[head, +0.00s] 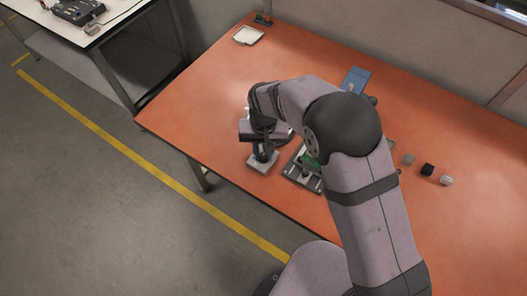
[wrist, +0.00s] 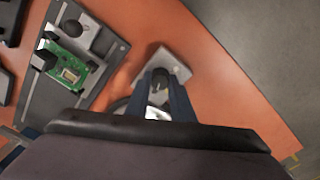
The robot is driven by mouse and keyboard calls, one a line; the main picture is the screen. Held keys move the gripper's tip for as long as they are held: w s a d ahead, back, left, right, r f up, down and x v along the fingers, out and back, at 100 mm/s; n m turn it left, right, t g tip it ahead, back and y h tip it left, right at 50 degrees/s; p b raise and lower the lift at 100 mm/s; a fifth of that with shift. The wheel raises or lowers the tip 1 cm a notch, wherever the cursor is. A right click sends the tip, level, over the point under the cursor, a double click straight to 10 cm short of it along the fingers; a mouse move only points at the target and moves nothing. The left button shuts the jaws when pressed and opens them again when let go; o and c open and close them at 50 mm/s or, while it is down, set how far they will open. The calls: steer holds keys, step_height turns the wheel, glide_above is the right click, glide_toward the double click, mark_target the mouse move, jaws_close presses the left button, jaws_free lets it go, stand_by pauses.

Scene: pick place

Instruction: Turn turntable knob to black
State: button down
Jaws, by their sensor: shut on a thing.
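My gripper (head: 262,154) reaches down onto a small light grey turntable base (head: 261,166) near the front edge of the orange table. In the wrist view, the two dark fingers of my gripper (wrist: 160,88) are shut on the dark knob (wrist: 160,79) on top of the grey turntable base (wrist: 178,65). The fingers and arm hide much of the knob and its base. I cannot tell which marking the knob points to.
A grey fixture plate (wrist: 103,58) with a green circuit board (wrist: 72,66) lies close to the turntable. Small blocks, including a black one (head: 427,169), sit to the right. A blue item (head: 355,79) and a white tray (head: 248,35) lie farther back. The table's left area is clear.

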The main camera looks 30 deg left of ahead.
mark_target(264, 155)
steer(key=c, duration=1.5)
jaws_free()
steer(key=shift+c, duration=0.2)
steer(key=shift+r, duration=0.1)
steer(key=shift+r+b, duration=0.9)
steer(key=shift+r, duration=2.7)
